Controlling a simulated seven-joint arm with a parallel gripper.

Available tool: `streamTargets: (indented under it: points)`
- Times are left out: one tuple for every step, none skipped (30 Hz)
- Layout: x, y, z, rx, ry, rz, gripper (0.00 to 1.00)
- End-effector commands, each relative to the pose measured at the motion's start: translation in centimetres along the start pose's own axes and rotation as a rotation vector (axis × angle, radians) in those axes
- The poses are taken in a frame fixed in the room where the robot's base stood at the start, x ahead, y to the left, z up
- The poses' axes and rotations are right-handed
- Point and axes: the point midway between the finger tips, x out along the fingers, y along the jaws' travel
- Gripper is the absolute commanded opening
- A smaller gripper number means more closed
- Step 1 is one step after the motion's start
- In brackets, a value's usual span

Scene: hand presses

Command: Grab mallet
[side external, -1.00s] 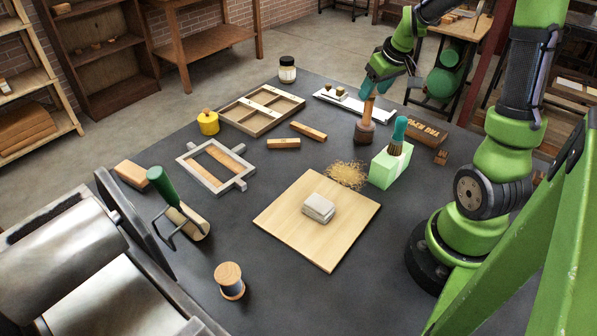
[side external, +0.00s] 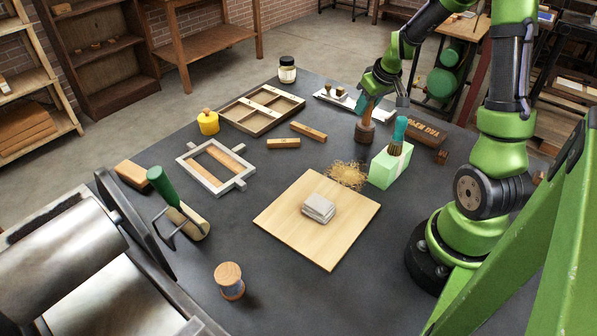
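The mallet (side external: 365,132) stands upright on the dark table, with its round brown head down and its lighter wooden handle up. My gripper (side external: 386,99) is over the mallet, pointing down, with its fingers spread apart. The left finger overlaps the upper handle in the picture and hides part of it. The right finger is off to the right of the handle. I cannot tell whether the fingers touch the mallet. The gap between the fingers looks empty.
A teal-handled brush (side external: 398,134) stands at a pale green block (side external: 388,168) close in front of the mallet. A dark lettered box (side external: 424,133) is to the right. Behind is a white tray (side external: 338,106). A wooden board (side external: 285,218) lies in front.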

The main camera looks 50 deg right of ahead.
Motion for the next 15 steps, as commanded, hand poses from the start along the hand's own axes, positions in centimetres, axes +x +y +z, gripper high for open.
streamTargets:
  points:
    - [-0.01,0.0,-0.01,0.0,0.0,0.0,0.18]
    - [-0.02,0.0,-0.01,0.0,0.0,0.0,0.13]
    - [-0.02,0.0,-0.01,0.0,0.0,0.0,0.07]
    - [-0.02,0.0,-0.01,0.0,0.0,0.0,0.02]
    - [-0.02,0.01,-0.01,0.0,0.0,0.0,0.0]
    - [-0.02,0.01,-0.01,0.0,0.0,0.0,0.0]
    - [-0.03,0.0,-0.01,0.0,0.0,0.0,0.0]
    - [-0.03,0.0,-0.01,0.0,0.0,0.0,0.0]
    - [-0.03,0.01,-0.01,0.0,0.0,0.0,0.0]
    - [-0.03,0.01,-0.02,0.0,0.0,0.0,0.0]
    - [-0.03,0.01,-0.02,0.0,0.001,0.0,0.0]
    - [-0.08,0.03,-0.1,0.0,0.003,0.001,0.0]
    - [-0.08,0.03,-0.1,0.0,0.003,0.001,0.0]
    - [-0.08,0.03,-0.1,0.0,0.003,0.001,0.0]
    - [-0.08,0.03,-0.1,0.0,0.003,0.001,0.0]
